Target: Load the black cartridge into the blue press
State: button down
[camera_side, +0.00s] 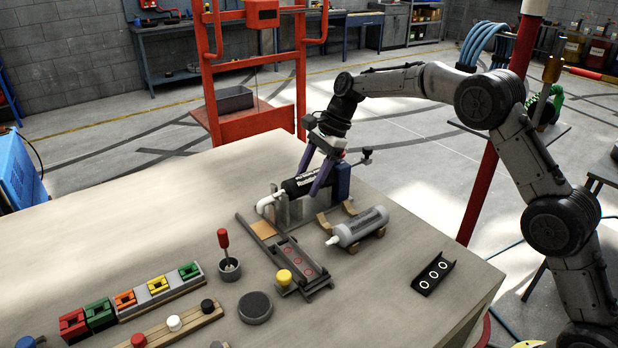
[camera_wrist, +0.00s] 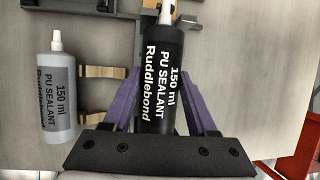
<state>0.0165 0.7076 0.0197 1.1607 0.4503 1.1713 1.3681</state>
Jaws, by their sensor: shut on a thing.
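The black cartridge (camera_side: 297,187) has a white nozzle pointing to the lower left in the side view. In the wrist view the black cartridge (camera_wrist: 162,80) lies between my purple fingers, its label readable and its nozzle toward the top. My gripper (camera_side: 320,178) is shut on it; the wrist view shows the gripper (camera_wrist: 160,108) too. The blue press (camera_side: 342,181) has a blue end block right behind the cartridge and grey upright supports (camera_side: 281,212) below it. I cannot tell whether the cartridge touches the supports; my fingers partly hide the place.
A grey cartridge (camera_side: 361,226) lies on a wooden cradle to the right of the press; the wrist view shows this grey cartridge (camera_wrist: 57,100) at left. A black tray (camera_side: 434,277) lies at right.

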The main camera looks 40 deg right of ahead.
aim_at(301, 175)
jog(key=shift+f, duration=0.25)
dwell(0.8)
grip_release()
jog(key=shift+r, duration=3)
